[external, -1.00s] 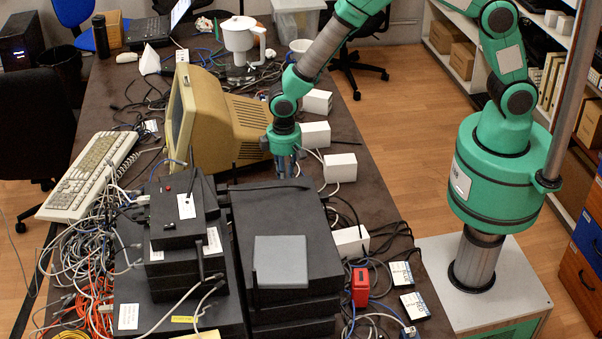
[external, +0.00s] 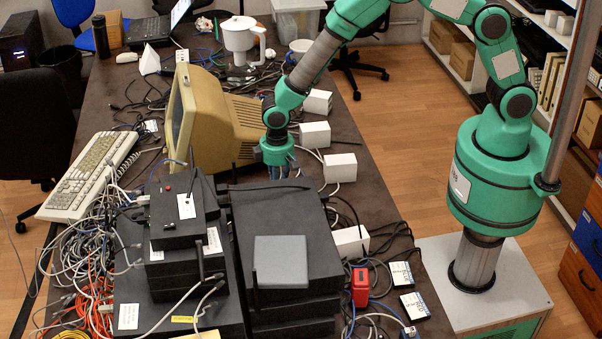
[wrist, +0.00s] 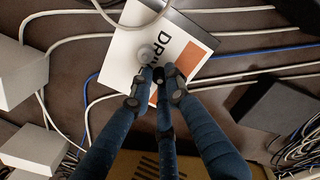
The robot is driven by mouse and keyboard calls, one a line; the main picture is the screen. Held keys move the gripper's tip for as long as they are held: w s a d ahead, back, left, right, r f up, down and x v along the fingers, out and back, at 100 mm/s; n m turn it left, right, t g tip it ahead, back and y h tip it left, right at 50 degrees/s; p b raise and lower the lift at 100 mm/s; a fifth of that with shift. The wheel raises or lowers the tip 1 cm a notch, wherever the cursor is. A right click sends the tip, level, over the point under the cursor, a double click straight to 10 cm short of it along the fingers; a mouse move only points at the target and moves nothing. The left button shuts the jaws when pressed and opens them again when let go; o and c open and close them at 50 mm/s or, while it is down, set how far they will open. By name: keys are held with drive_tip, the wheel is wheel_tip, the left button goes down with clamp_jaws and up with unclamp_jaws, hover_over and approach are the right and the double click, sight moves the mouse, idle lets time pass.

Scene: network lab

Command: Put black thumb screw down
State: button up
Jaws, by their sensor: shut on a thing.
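My gripper (wrist: 160,74) has blue fingers with dark tips, drawn together and pointing down in the wrist view. A small round greyish piece (wrist: 147,53) shows at the fingertips, and I take it to be the thumb screw; its colour looks grey rather than black. It is over a white card or box with orange and dark print (wrist: 122,58). I cannot tell whether it touches that surface. In the external view my gripper (external: 284,174) is behind the stacked black boxes, beside the beige monitor; the fingertips and the screw are hidden there.
The beige monitor (external: 240,120) stands close left of my gripper. The stacked black boxes (external: 285,215) stand just in front. White boxes (external: 340,168) line the right. White and blue cables (wrist: 265,50) cross the table around the card.

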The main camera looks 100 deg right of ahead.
drive_tip(key=shift+f, duration=0.15)
drive_tip(key=o, duration=0.8)
wheel_tip(320, 180, up, 12)
drive_tip(key=shift+r+p, duration=0.2)
drive_tip(key=shift+p, duration=1)
